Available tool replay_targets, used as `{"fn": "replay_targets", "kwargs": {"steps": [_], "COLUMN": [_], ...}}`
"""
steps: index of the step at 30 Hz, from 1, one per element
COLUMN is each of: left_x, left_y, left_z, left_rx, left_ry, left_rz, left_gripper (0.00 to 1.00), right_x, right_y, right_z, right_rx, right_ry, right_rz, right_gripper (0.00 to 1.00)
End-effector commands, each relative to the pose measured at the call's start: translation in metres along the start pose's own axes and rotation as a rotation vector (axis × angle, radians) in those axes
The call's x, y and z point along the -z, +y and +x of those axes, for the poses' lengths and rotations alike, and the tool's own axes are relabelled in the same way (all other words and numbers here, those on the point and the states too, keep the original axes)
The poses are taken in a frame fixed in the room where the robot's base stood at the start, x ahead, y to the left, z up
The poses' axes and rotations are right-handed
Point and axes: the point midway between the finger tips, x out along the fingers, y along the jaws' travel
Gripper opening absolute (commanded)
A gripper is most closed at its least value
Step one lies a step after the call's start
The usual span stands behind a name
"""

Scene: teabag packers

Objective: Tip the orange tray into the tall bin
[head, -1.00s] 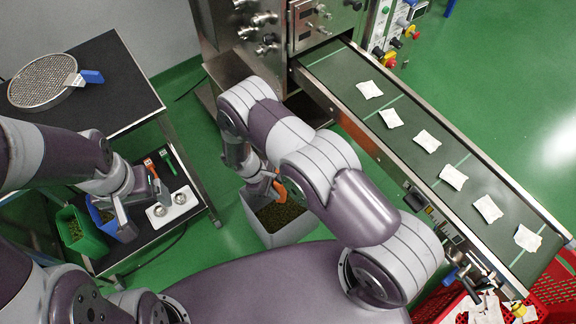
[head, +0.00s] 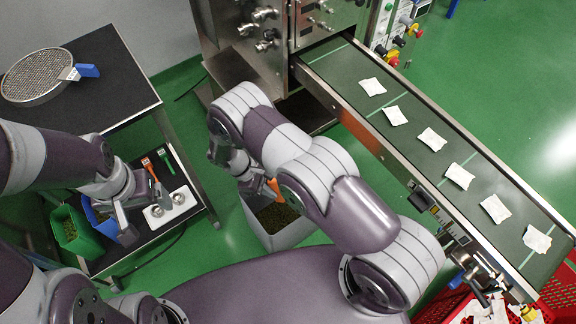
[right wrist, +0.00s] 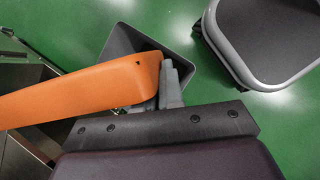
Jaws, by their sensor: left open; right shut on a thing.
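The orange tray (right wrist: 80,95) crosses the left half of the right wrist view; only a small part (head: 275,187) shows beside my right gripper in the head view. My right gripper (head: 262,181) is shut on the tray; a grey finger (right wrist: 171,88) shows against its end. The tall bin (head: 283,239) is pale grey, stands on the floor under the gripper and holds green-brown leaf matter. Its rim (right wrist: 118,42) shows behind the tray in the right wrist view. What the tray holds is hidden. My left gripper (head: 122,212) is open over the cart's lower shelf.
A conveyor (head: 425,165) with several white sachets runs along the right. A dark cart (head: 110,85) at left carries a round sieve (head: 38,80); green (head: 75,232) and blue (head: 103,222) containers stand lower. Red crates (head: 556,296) are at bottom right. Green floor lies between cart and conveyor.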

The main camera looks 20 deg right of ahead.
Motion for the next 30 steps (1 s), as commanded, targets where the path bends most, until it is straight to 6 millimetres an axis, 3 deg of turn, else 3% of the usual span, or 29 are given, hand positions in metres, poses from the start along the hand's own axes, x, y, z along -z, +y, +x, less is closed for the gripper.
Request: {"fn": "replay_targets", "kwargs": {"steps": [6,18,30], "left_x": [-0.001,0.005,0.005], "left_y": [0.000,0.000,0.000], "left_z": [0.004,-0.042,-0.044], "left_rx": [0.000,0.000,0.000], "left_ry": [0.000,0.000,0.000], "left_rz": [0.000,0.000,0.000], "left_gripper": [0.83,0.83,0.83], "right_x": [0.001,-0.019,-0.019], "right_y": [0.000,0.002,0.002], "right_z": [-0.002,0.002,0.008], "right_rx": [-0.001,0.020,0.023], "right_ry": [-0.019,0.183,0.229], "right_rz": [0.001,0.006,0.005], "right_gripper": [0.00,0.00,0.00]}}
